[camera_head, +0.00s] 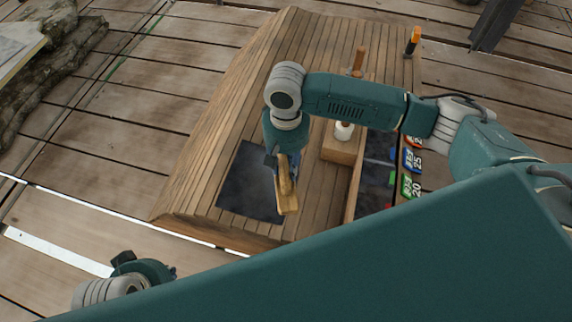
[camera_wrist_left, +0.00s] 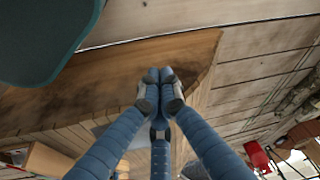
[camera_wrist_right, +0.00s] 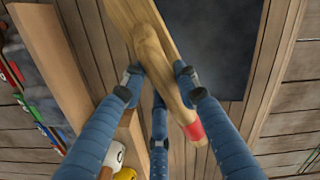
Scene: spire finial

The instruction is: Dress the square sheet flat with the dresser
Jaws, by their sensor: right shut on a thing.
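The square sheet (camera_head: 252,183) is dark grey and lies on the sloped wooden boards, near their front edge. In the right wrist view the sheet (camera_wrist_right: 215,45) is at the upper right. My left gripper (camera_head: 128,262) is empty at the lower left, off the boards' front edge. Its fingertips (camera_wrist_left: 159,80) meet in the left wrist view.
A wooden block (camera_head: 342,148) with a white-headed tool (camera_head: 344,131) stands right of the sheet. Beyond it is a dark, wood-edged strip (camera_head: 375,185) beside coloured numbered tags (camera_head: 412,160). An orange-topped tool (camera_head: 412,41) stands at the back. The boards left of the sheet are clear.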

